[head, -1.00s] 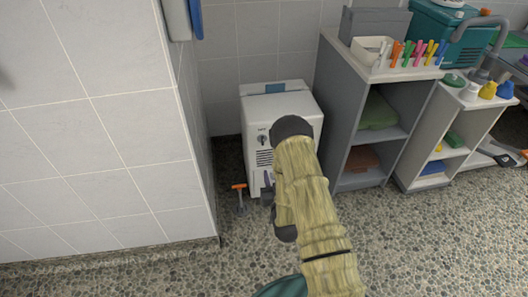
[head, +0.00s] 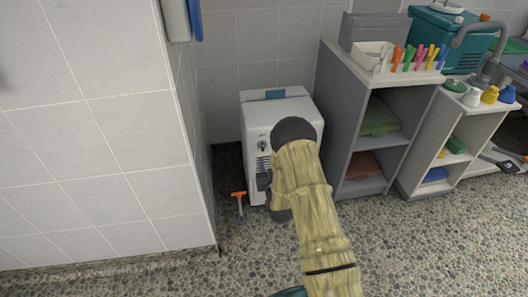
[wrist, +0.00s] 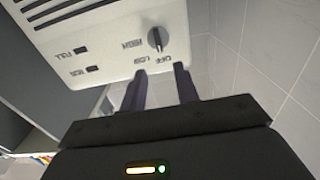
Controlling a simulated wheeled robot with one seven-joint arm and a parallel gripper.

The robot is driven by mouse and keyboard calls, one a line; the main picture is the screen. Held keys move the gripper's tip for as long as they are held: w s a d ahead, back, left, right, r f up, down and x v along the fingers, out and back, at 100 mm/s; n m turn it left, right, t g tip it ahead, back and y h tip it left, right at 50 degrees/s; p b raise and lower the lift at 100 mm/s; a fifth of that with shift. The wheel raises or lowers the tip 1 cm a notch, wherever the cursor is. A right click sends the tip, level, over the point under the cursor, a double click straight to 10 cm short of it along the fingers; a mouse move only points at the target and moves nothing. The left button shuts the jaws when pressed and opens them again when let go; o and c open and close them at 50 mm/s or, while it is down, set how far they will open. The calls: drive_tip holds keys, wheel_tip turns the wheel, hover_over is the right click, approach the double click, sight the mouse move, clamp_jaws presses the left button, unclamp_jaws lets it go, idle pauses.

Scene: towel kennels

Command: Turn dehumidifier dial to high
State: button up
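The white dehumidifier (head: 285,110) stands on the floor in the corner in the head view. Its small dark dial (wrist: 157,38) shows clearly in the wrist view, with OFF, LOW and HIGH printed around it, upside down. The pale line on the dial seems to point towards OFF. My gripper (wrist: 161,70) is open, its two dark fingers apart and empty. The fingertips are near the panel just beyond the OFF and LOW labels and do not surround the dial. In the head view my gripper (head: 264,178) is partly hidden behind my arm.
A tiled wall (head: 130,130) stands close on the left. A grey shelf unit (head: 345,120) stands close on the right. An orange-handled tool (head: 239,203) is by the dehumidifier's lower left. The pebbled floor (head: 180,275) in front is clear.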

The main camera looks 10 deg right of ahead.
sight(263, 146)
drive_tip(key=w+b, duration=0.2)
drive_tip(key=w, duration=0.6)
drive_tip(key=shift+w+b, duration=0.3)
clamp_jaws()
